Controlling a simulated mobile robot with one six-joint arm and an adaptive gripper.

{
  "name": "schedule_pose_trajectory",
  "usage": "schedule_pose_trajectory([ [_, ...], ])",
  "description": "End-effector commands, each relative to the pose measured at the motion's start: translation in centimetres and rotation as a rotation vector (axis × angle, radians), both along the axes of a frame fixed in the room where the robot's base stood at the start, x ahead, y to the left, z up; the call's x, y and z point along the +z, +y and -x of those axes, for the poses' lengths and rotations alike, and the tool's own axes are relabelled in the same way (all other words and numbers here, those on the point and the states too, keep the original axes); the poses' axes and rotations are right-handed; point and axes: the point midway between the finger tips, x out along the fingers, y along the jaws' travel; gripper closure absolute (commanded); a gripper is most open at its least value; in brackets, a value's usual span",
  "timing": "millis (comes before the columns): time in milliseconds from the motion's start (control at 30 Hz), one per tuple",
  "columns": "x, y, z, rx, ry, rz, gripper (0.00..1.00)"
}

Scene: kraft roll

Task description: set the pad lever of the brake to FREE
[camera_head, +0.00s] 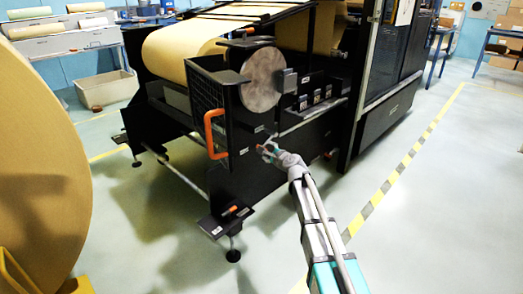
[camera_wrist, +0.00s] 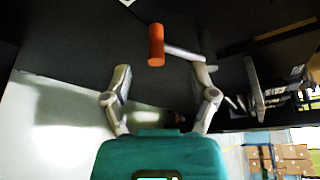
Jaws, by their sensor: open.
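The pad lever, a short orange knob (camera_wrist: 156,45) on a thin grey rod, stands out from the dark machine face in the wrist view. A small orange spot beside my gripper in the head view appears to be the same knob (camera_head: 260,147). My gripper (camera_wrist: 161,73) is open. Its two fingers are spread to either side of the knob's line, with the knob ahead of the tips and apparently untouched. In the head view my gripper (camera_head: 268,152) is close to the black frame below the round brake disc (camera_head: 262,80). The FREE marking is not readable.
A guard with an orange handle (camera_head: 212,133) is left of the disc. A low black foot plate with an orange part (camera_head: 230,210) juts out below. A large kraft roll (camera_head: 40,170) stands at far left. Open floor (camera_head: 400,230) lies to the right.

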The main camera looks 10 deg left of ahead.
Motion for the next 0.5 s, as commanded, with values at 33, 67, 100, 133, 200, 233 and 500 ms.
schedule_pose_trajectory([
  [33,-0.4,0.6,-1.0,0.001,-0.001,0.0,0.26],
  [67,-0.4,0.8,-1.4,0.001,-0.001,0.0,0.26],
  [100,-0.6,1.1,-1.9,0.001,-0.001,0.0,0.26],
  [133,-0.7,1.3,-2.2,0.001,-0.001,0.0,0.26],
  [200,-0.9,1.8,-3.0,0.001,0.0,0.0,0.26],
  [233,-0.9,2.0,-3.3,0.001,0.0,0.0,0.26],
  [500,-1.3,3.1,-4.9,0.0,0.0,0.0,0.26],
])
